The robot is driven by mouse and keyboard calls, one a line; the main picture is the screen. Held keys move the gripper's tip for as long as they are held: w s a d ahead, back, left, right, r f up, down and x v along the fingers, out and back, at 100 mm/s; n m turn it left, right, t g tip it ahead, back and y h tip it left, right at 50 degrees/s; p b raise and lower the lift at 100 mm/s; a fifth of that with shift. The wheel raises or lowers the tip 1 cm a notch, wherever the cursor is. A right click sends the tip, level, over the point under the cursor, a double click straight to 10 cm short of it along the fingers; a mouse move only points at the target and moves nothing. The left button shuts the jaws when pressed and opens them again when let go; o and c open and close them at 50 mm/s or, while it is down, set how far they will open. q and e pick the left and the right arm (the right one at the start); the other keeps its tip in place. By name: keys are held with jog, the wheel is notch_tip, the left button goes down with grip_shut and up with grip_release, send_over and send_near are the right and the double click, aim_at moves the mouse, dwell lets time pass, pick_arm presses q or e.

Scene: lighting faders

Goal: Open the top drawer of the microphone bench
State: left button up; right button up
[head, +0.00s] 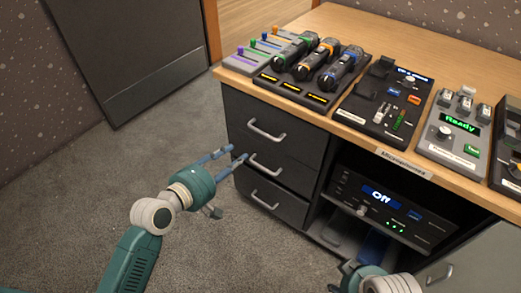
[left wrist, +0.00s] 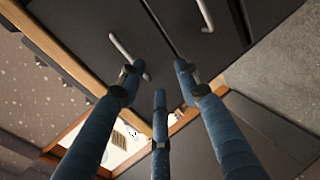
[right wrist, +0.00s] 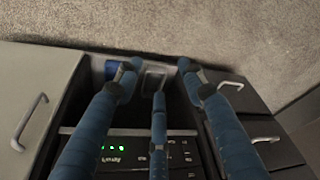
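The microphone bench (head: 400,163) has three dark grey stacked drawers under its wooden top at the left. The top drawer (head: 290,149) is shut, with a silver bar handle (head: 266,132). My left gripper (head: 234,154) is open and empty in front of the drawers, below and left of that handle in the head view. In the left wrist view its fingers are spread, one tip close to or overlapping the top handle (left wrist: 122,50); contact cannot be told. My right gripper (right wrist: 158,68) is open and empty, low before the open shelf bay; its fingertips are mostly hidden in the head view.
The middle handle (head: 264,165) and bottom handle (head: 265,200) sit below, both drawers shut. Microphones (head: 318,60), faders (head: 264,44) and control panels stand on top. A rack unit (head: 385,208) fills the bay. The carpet left of the drawers is clear.

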aim_at(263, 133)
pick_arm(q)
jog(key=shift+h, duration=0.6)
jog(key=w+d+b, duration=0.1)
jog(key=w+d, duration=0.1)
jog(key=w+d+r+b, duration=0.1)
jog(key=w+d, duration=0.1)
jog(key=w, duration=0.1)
jog(key=w+d+r+b, duration=0.1)
jog(key=w+d, duration=0.1)
jog(key=d, duration=0.1)
jog(key=shift+w, duration=0.4)
jog(key=shift+w+d, duration=0.15)
jog(key=shift+d, duration=0.05)
pick_arm(e)
jog(key=w+a+r+t, duration=0.1)
jog(key=w+r+t, duration=0.1)
jog(key=w, duration=0.3)
jog(key=w+a+r+t+y, duration=0.1)
jog(key=w+a+r+t, duration=0.1)
jog(key=w+r+t, duration=0.1)
jog(key=w+r, duration=0.1)
jog(key=w, duration=0.1)
jog(key=shift+w+a+r+t, duration=0.2)
jog(key=shift+w+r+t, duration=0.1)
jog(key=shift+w+r, duration=0.05)
pick_arm(q)
jog(key=shift+c, duration=0.3)
grip_shut()
